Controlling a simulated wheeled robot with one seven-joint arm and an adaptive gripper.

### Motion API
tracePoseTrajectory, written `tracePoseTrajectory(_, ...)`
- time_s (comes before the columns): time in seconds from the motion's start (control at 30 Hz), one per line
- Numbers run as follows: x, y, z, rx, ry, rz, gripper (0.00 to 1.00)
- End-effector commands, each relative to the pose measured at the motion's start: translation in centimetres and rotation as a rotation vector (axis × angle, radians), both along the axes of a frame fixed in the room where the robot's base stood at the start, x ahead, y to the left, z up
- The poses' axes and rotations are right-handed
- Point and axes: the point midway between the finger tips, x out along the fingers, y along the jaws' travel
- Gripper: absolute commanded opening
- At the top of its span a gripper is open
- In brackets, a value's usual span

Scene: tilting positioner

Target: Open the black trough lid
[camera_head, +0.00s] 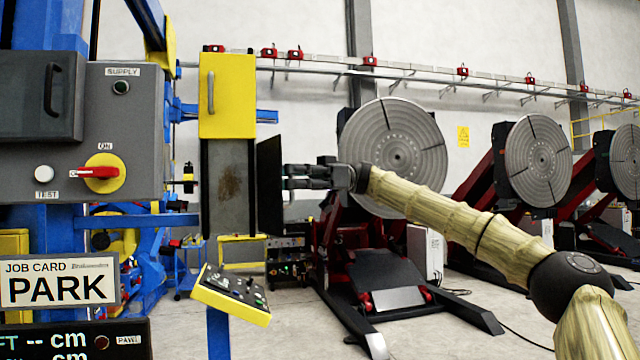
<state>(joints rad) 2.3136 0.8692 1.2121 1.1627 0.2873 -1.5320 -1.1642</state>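A tall narrow trough (229,215) with a rusty-brown patch on its grey inner face stands left of centre, below a yellow panel with a handle (211,92). A black flat panel, which looks like the trough lid (269,190), stands out at an angle along the trough's right side, and the trough's face shows uncovered. My gripper (287,177) reaches in from the right with its fingers pointing left at the lid's right edge. I cannot tell whether they touch it. The fingers are dark and small, and their gap is unclear.
A grey control box (122,150) with a red and yellow switch is at left, beside a dark cabinet (35,100) with a handle. A yellow-edged button console (232,295) stands below the trough. Round-plate positioners (395,150) stand behind my arm. Floor at lower centre is mostly open.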

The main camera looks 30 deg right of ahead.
Motion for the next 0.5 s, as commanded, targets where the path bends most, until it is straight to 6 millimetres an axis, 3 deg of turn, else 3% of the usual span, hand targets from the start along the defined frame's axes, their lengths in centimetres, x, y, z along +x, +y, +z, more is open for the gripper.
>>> tracePoseTrajectory(0.17,0.3,-2.1,-0.3,0.011,0.001,-0.002,0.32)
tracePoseTrajectory(0.5,1.4,-11.2,-1.2,0.034,0.002,-0.006,0.32)
